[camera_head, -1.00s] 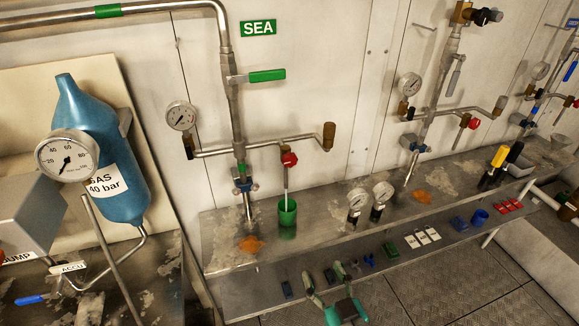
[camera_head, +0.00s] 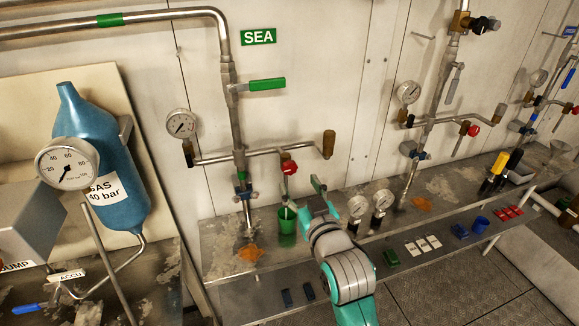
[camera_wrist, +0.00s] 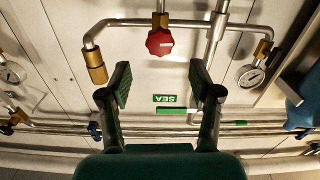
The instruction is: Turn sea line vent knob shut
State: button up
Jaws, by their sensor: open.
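The red vent knob (camera_head: 289,168) sits on the horizontal branch of the sea line, under the green SEA sign (camera_head: 258,37) and above a green cup (camera_head: 287,240). In the wrist view the red knob (camera_wrist: 160,43) shows a pale mark, and the SEA sign (camera_wrist: 171,99) appears upside down. My gripper (camera_head: 303,197) is open and empty, below and slightly right of the knob in the head view. In the wrist view its spread fingers (camera_wrist: 160,82) are apart from the knob, which appears beyond the gap between them.
A gauge (camera_head: 181,124) and a brass-ended pipe stub (camera_head: 329,144) flank the knob. The green-handled valve (camera_head: 267,85) is above. Two small gauges (camera_head: 358,206) stand right of my gripper on the metal shelf (camera_head: 225,232). Free air lies in front of the knob.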

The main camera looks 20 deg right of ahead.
aim_at(291, 169)
jog(key=w, duration=0.8)
jog(key=shift+w, duration=0.15)
jog(key=c, duration=1.1)
jog(key=shift+c, duration=0.2)
